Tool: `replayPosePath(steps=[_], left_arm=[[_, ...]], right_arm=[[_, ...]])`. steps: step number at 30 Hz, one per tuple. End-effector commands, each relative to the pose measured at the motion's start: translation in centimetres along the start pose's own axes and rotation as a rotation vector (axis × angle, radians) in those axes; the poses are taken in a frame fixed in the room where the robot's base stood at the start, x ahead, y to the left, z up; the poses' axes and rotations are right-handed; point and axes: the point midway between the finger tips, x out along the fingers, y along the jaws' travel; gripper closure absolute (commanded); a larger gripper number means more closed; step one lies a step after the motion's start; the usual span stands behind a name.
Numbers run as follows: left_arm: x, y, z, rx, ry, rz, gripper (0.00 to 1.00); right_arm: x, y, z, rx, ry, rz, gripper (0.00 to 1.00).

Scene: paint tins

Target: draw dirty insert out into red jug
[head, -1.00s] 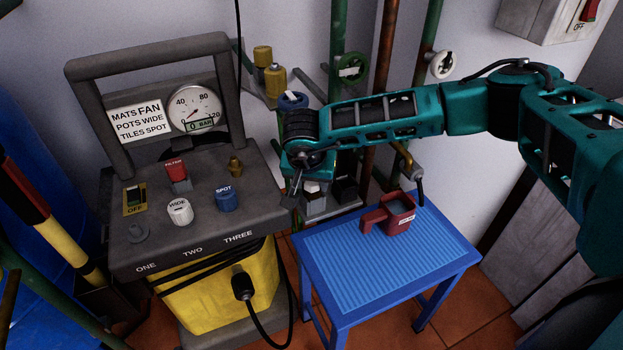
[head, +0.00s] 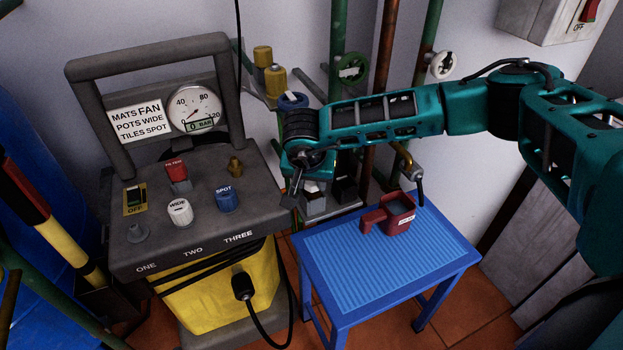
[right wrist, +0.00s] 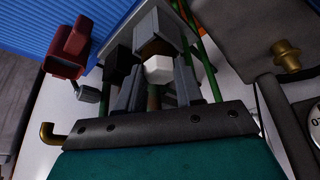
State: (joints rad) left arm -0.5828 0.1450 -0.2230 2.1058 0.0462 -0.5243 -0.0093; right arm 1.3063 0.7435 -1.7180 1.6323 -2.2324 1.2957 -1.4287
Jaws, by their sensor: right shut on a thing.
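My right gripper (head: 292,192) is low over the pipework, left of the blue table. In the right wrist view its two grey fingers (right wrist: 158,82) are shut about a pale, faceted piece, which I take to be the top of the dirty insert (right wrist: 158,70). Just beyond it is a grey square housing (right wrist: 163,22) with a brown, dark mouth; how far the insert sits in it I cannot tell. The red jug (head: 397,213) stands upright on the table, handle to the left. It also shows in the right wrist view (right wrist: 70,45). My left gripper is not in view.
The blue ribbed table (head: 350,275) is clear in front of the jug. A grey control panel (head: 190,245) with knobs and a gauge stands left. A black block (head: 346,189) and a brass tap (head: 404,160) are near the gripper; pipes rise behind.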

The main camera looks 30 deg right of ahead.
Motion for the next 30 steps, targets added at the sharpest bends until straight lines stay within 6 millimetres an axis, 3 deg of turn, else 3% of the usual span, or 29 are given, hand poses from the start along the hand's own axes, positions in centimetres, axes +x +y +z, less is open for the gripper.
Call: replayPosePath(steps=[30], left_arm=[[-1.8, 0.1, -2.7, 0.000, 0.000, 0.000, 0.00]], right_arm=[[-3.9, 0.0, -1.8, 0.001, 0.001, -0.001, 1.00]])
